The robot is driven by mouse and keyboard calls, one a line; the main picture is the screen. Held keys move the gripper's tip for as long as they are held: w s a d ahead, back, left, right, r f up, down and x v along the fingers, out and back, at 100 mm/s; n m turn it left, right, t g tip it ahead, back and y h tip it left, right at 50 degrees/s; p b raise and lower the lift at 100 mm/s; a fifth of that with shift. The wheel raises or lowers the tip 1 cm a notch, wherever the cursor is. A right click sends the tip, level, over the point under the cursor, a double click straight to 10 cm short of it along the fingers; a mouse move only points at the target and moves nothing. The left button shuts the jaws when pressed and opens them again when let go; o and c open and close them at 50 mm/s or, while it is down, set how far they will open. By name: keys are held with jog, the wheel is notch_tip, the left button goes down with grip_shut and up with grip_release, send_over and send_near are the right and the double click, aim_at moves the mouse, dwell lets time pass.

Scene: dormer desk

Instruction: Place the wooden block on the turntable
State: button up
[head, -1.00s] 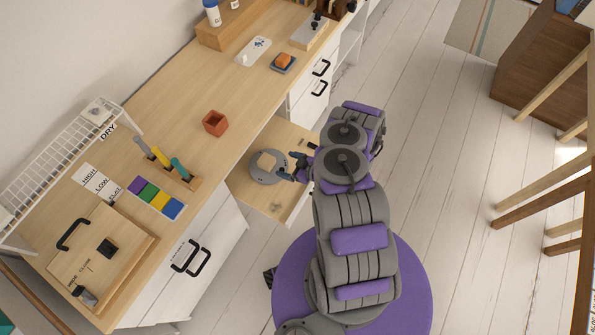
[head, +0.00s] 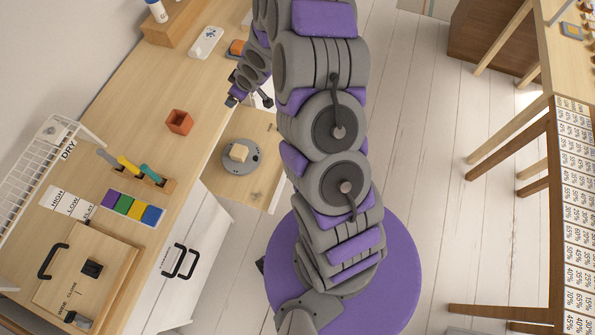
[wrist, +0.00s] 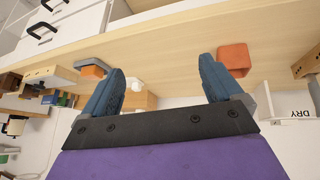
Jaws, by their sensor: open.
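The wooden block (head: 239,152) is a small pale cube. It sits on the round grey turntable (head: 242,167), which rests on the lower pull-out surface beside the desk. In the head view my gripper (head: 232,97) is raised above the desk's front edge, beyond the turntable and apart from the block. The wrist view shows my gripper (wrist: 165,88) with its two blue fingers spread wide and nothing between them. The block and turntable are not visible in the wrist view.
An orange-brown open box (head: 179,121) stands on the desk near my gripper. Coloured tiles (head: 133,208), a tool rack (head: 150,181) and a wire rack (head: 40,165) lie nearer. A wooden lidded box (head: 85,275) is at the front left. White floor is open to the right.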

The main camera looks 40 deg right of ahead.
jog(key=s+a+r+m+g+h, duration=0.1)
jog(key=s+r+g+h, duration=0.1)
jog(key=s+r, duration=0.75)
jog(key=s+a+r+m+g, duration=0.1)
jog(key=s+r, duration=0.4)
jog(key=s, duration=0.6)
jog(key=s+a+r+m+g, duration=0.2)
jog(key=s+r, duration=0.3)
jog(key=s, duration=0.6)
jog(key=s+a+r+m+g, duration=0.1)
jog(key=s+a+r+g, duration=0.2)
jog(key=s, duration=0.9)
notch_tip(320, 180, up, 3)
jog(key=shift+a+f+m, duration=0.15)
jog(key=shift+a+m, duration=0.15)
